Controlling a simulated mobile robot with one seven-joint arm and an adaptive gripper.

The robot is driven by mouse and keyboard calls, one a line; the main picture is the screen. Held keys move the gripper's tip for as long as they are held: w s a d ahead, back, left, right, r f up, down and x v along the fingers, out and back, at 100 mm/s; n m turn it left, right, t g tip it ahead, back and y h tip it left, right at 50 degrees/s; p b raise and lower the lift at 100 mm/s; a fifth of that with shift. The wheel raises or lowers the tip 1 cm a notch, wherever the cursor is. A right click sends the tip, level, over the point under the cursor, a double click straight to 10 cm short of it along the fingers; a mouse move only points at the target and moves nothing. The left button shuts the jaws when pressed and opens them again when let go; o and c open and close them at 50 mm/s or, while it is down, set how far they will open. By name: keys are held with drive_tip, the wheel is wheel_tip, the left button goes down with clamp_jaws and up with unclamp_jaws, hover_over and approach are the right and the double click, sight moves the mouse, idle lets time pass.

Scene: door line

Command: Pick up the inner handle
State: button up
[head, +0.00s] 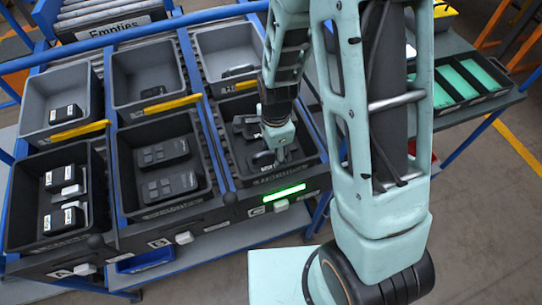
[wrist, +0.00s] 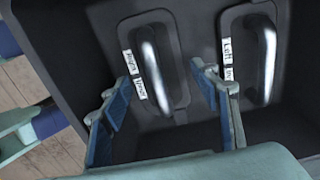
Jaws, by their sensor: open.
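Two inner handles lie in the dark bin. In the wrist view, one labelled handle (wrist: 155,62) with a silver grip bar is at the centre; its label is hard to read. A second handle (wrist: 266,60), with a label that seems to start with "Left", is to its right. My gripper (wrist: 163,76) is open, its blue-padded fingers on either side of the centre handle's lower part, with no clear contact. In the head view my gripper (head: 277,150) reaches down into the front right bin (head: 314,158), partly hiding the dark handles there.
A green light (head: 285,193) is lit on the front of that bin. Bins of dark parts (head: 168,180) and black-and-white parts (head: 62,197) stand to the left. Grey bins (head: 148,72) stand behind. The bin walls surround my gripper closely.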

drive_tip(key=shift+f, duration=0.4)
drive_tip(key=c, duration=1)
drive_tip(key=shift+r, duration=0.1)
